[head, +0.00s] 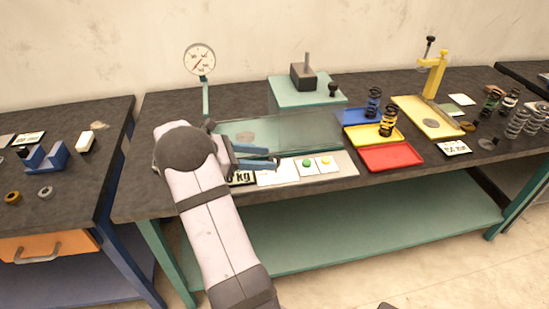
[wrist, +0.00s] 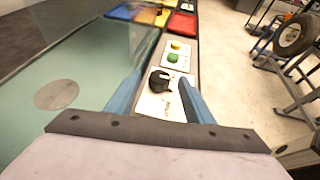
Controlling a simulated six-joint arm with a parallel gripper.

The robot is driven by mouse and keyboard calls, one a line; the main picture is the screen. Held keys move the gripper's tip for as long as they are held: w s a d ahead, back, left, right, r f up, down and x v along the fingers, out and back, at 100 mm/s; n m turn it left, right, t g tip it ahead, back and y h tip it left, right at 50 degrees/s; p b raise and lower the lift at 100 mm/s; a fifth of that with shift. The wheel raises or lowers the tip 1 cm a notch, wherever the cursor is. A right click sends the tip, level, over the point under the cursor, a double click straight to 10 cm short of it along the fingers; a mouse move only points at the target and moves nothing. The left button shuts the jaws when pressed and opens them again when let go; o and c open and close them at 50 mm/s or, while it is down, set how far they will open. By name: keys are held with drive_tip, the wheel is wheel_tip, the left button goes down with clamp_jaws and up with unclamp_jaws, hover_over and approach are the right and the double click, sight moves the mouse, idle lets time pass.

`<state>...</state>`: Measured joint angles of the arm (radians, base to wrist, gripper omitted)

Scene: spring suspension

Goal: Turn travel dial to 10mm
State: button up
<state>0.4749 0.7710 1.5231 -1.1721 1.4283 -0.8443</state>
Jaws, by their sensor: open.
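In the wrist view a black knob (wrist: 158,82), which looks like the travel dial, stands on a white plate (wrist: 150,107) with small dark markings too blurred to read. My gripper (wrist: 161,78) is open, and its two blue fingers appear on either side of the knob. I cannot tell whether they touch it or how far above it they are. In the head view my gripper (head: 275,157) is over the front panel (head: 345,164) of the press station. The knob is hidden there behind my fingers, and the white plate (head: 270,177) shows below them.
A green button (head: 308,163) and a yellow button (head: 325,160) sit right of the plate. A clear screen (head: 300,132) stands behind my gripper. A round gauge (head: 200,60) rises at the back left. Red (head: 390,157), yellow and blue trays lie to the right, with springs.

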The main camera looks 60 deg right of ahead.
sight(274, 159)
drive_tip(key=shift+p+x, duration=0.3)
drive_tip(key=shift+x, duration=1.85)
drive_tip(key=c, duration=1.1)
